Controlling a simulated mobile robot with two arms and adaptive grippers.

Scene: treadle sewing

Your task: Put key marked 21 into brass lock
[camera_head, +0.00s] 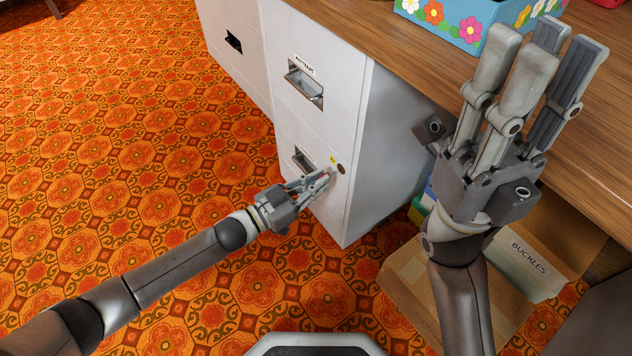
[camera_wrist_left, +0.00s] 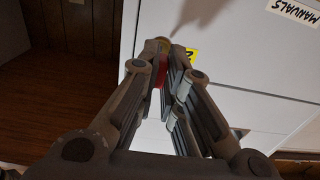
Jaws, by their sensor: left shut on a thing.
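The brass lock (camera_head: 341,168) is a small round fitting near the right edge of the white cabinet's lower drawer. My left gripper (camera_head: 322,178) is at the drawer front, just left of and below the lock. It is shut on a small red-headed thing, probably the key (camera_wrist_left: 162,71), largely hidden between the fingers. No number on it is readable. In the left wrist view the fingertips are close to the brass lock (camera_wrist_left: 163,41); whether the key touches it or is in it, I cannot tell. My right gripper (camera_head: 540,55) is open and empty, fingers up, over the wooden desk.
A yellow label (camera_head: 333,159) sits beside the lock. The white cabinet (camera_head: 390,135) stands under the desk (camera_head: 420,50), which holds a flowered blue box (camera_head: 462,27). A cardboard box (camera_head: 415,285) and a "BUCKLES" box (camera_head: 527,262) are on the floor.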

